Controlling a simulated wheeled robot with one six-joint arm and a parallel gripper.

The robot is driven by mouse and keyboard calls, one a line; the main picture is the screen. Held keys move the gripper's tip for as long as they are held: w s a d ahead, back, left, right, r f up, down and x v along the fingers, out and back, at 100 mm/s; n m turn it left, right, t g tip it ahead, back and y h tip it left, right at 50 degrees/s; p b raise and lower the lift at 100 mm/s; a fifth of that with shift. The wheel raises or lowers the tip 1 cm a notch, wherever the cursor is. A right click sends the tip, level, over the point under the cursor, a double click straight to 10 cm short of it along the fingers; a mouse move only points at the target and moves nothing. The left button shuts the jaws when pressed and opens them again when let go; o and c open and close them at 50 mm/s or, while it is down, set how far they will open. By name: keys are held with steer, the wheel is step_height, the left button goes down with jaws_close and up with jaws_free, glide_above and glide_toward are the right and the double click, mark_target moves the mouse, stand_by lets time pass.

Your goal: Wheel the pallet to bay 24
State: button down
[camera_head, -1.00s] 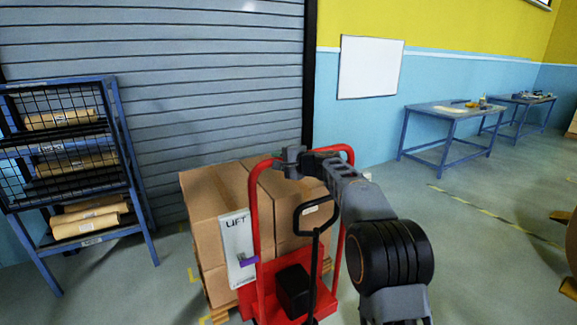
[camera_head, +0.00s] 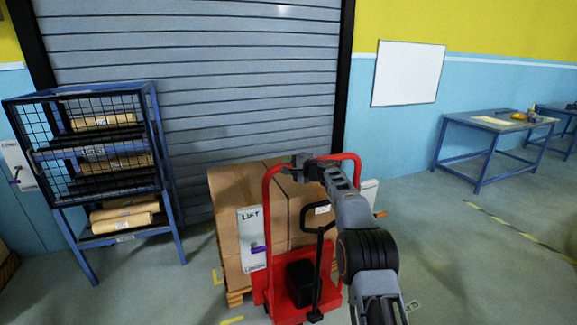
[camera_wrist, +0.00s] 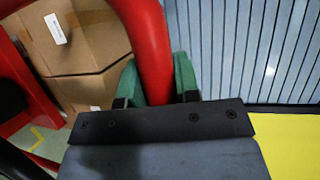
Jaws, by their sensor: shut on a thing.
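A red pallet truck (camera_head: 296,312) stands in front of the shutter, seen in the head view. It carries brown cartons (camera_head: 232,210) on a wooden pallet (camera_head: 238,298), mostly hidden behind the truck. My gripper (camera_head: 300,166) is at the top of the truck's red tubular frame (camera_head: 268,215). In the wrist view my gripper's green fingers (camera_wrist: 158,88) are shut on the red bar (camera_wrist: 150,45), one on each side. A white lift/lower panel (camera_head: 251,240) with a purple lever (camera_head: 258,250) is on the truck's left. No bay number is readable.
The floor (camera_head: 450,250) at the right is open, with a dashed yellow line.

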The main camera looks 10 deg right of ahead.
steer(key=shift+d, duration=0.2)
steer(key=c, duration=1.2)
jaws_free()
steer(key=shift+c, duration=0.2)
steer(key=shift+o, duration=0.7)
steer(key=shift+d+r, duration=0.1)
steer(key=shift+d, duration=0.1)
steer(key=shift+o, duration=1.3)
steer(key=shift+a, duration=0.35)
steer(key=shift+d, duration=0.1)
steer(key=b+v, duration=0.5)
steer(key=v, duration=0.8)
steer(key=shift+s+d, duration=0.15)
steer(key=shift+s, duration=0.15)
